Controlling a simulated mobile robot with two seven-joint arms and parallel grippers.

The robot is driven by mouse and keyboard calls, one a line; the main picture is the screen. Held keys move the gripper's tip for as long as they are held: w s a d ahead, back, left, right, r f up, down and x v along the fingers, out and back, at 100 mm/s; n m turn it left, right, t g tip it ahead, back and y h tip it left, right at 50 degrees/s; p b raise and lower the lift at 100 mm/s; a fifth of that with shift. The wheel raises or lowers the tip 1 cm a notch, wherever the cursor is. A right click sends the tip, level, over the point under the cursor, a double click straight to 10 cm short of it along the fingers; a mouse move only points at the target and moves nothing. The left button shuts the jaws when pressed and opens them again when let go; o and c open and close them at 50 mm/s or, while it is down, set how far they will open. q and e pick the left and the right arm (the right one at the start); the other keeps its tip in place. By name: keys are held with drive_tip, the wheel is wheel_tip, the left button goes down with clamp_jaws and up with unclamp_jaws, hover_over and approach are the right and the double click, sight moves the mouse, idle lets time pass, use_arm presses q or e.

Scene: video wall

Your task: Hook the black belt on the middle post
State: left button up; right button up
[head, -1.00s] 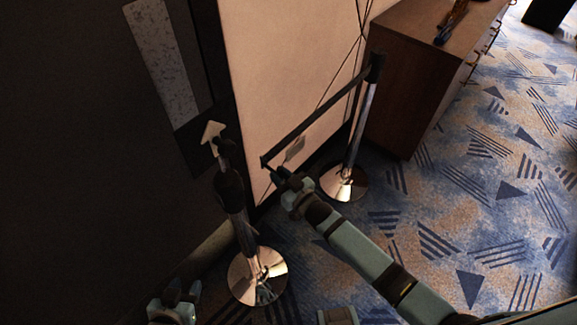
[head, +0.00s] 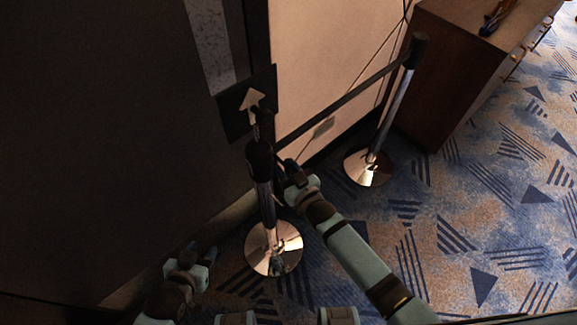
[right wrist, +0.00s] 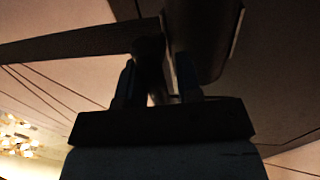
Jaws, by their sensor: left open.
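The black belt (head: 345,100) runs taut from the far post (head: 395,105) toward the near post, which I take as the middle post (head: 265,200). My right gripper (head: 283,170) is shut on the belt's end, right beside the middle post's black head. In the right wrist view, the belt (right wrist: 80,44) ends between the fingers of my right gripper (right wrist: 158,85), with the dark post (right wrist: 205,40) close behind. Whether the belt end touches the post's head is hidden. My left gripper (head: 203,255) is open and empty, low and left of the post's base.
An arrow sign (head: 252,100) stands above the middle post. A dark wall panel (head: 90,130) fills the left. A wooden cabinet (head: 455,75) stands behind the far post. The patterned carpet (head: 480,220) is clear on the right.

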drive_tip(key=shift+o, duration=0.7)
drive_tip(key=shift+s+d, duration=0.2)
drive_tip(key=b+v, duration=0.1)
drive_tip(key=v, duration=1.2)
drive_tip(key=shift+s, duration=0.15)
drive_tip(key=shift+r, duration=0.1)
